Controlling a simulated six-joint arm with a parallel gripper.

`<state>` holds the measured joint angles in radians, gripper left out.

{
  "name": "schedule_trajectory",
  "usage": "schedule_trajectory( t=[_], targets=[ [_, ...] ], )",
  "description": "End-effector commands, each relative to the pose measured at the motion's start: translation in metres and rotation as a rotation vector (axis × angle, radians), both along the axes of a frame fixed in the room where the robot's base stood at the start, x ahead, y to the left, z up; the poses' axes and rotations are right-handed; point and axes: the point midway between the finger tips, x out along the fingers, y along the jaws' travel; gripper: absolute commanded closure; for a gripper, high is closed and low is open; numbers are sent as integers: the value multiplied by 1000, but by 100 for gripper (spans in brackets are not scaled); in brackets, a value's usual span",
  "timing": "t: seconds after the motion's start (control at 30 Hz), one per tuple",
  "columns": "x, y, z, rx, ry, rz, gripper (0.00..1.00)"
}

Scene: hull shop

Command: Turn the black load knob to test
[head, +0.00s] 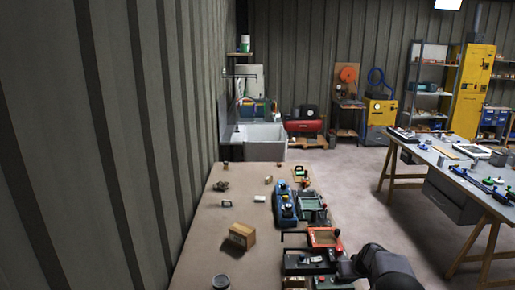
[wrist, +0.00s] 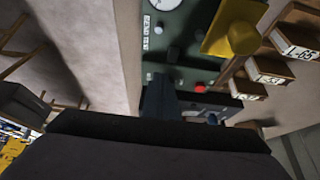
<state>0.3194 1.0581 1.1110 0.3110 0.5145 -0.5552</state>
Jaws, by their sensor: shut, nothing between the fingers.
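A dark green panel (wrist: 190,45) shows in the wrist view, with a white-faced gauge (wrist: 166,3) cut off at the top, small round grey knobs (wrist: 173,53) and a red button (wrist: 200,87). I cannot pick out the black load knob for certain; it may be hidden behind my gripper. My gripper (wrist: 159,82) is shut and empty, its dark fingers in front of the panel's lower left part. I cannot tell whether they touch it. In the head view my gripper (head: 344,268) is at the right side of a dark box (head: 302,258) on the bench's near right edge.
A yellow knob (wrist: 242,38) on a yellow plate and several wooden blocks with number labels (wrist: 270,70) lie right of the panel. On the bench (head: 205,245) stand a cardboard box (head: 241,236), a red-framed unit (head: 324,237) and a blue unit (head: 284,207).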

Motion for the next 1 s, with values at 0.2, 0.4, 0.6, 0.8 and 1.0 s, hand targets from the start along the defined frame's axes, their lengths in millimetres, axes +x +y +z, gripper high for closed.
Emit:
schedule_trajectory(
  t=[0.2, 0.4, 0.6, 0.8, 1.0],
  targets=[
    [2, 1, 0, 0, -1, 1, 100],
    [2, 2, 0, 0, -2, 1, 100],
    [2, 3, 0, 0, -4, 1, 100],
    [1, 7, 0, 0, -3, 1, 100],
    [1, 11, 0, 0, -4, 1, 100]
  ],
)
